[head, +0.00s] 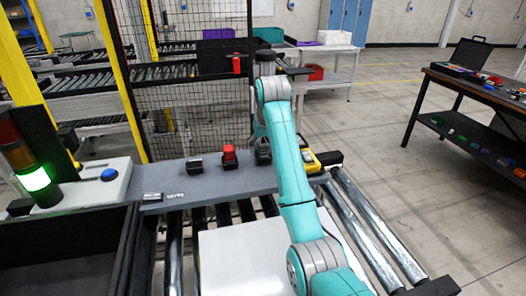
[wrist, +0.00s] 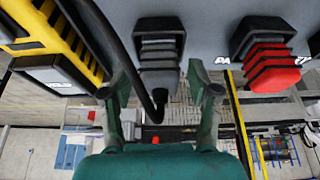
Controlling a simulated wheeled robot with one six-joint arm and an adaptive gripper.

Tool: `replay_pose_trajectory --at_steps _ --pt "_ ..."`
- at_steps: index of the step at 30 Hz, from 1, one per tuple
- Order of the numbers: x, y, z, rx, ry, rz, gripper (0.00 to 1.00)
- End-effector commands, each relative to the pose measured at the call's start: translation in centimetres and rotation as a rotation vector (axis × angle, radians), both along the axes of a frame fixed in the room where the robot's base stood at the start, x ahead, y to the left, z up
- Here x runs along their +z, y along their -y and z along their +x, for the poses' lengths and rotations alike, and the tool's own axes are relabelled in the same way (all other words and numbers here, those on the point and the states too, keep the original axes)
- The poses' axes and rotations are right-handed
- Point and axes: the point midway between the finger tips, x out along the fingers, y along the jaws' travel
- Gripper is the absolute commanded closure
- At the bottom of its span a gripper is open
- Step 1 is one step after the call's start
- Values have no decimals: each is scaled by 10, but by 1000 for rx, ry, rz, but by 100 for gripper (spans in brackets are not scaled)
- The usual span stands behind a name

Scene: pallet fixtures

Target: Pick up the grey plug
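The grey plug (wrist: 160,52) is a dark, ribbed block in a black socket on the grey panel, at the top middle of the wrist view. In the head view it is mostly hidden beside my arm (head: 263,152). My gripper (wrist: 160,92) is open, with one finger to each side of the plug's near end. Gaps show between both fingers and the plug, so it holds nothing. A black cable passes along the plug's left side in the wrist view.
A red plug (wrist: 272,68) stands close to the right in the wrist view, and a yellow-black device (wrist: 55,50) to the left. In the head view, another dark plug (head: 195,166) sits on the panel (head: 160,180). A black mesh fence (head: 190,110) stands behind.

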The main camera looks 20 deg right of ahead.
Motion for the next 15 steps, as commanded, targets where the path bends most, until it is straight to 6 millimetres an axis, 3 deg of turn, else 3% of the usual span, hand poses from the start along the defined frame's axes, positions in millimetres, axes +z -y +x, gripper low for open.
replay_pose_trajectory --at_steps 1,6,15 --pt "0 0 0 0 0 0 58" --pt "0 0 0 0 0 0 100" --pt "2 0 0 0 0 0 100"
